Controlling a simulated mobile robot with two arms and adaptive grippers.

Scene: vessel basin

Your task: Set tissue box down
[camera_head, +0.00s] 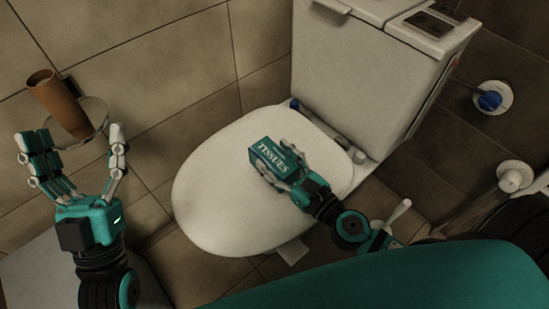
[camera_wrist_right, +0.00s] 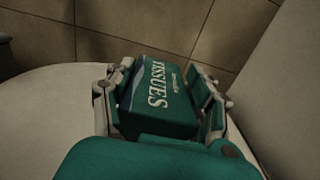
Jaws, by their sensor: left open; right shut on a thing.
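A green tissue box (camera_head: 272,158) with white TISSUES lettering is over the white closed toilet lid (camera_head: 215,185). My right gripper (camera_head: 292,163) is shut on it, with fingers along its sides. In the right wrist view the tissue box (camera_wrist_right: 165,95) sits between the fingers of the right gripper (camera_wrist_right: 160,98). I cannot tell whether the box touches the lid. My left gripper (camera_head: 82,160) is open and empty at the left, with its fingers pointing up.
The toilet tank (camera_head: 345,65) stands behind the lid. A brown cylinder (camera_head: 58,102) stands in a wall holder (camera_head: 92,125) near my left gripper. A blue-centred round fixture (camera_head: 490,98) is at the right. The lid's left and front parts are clear.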

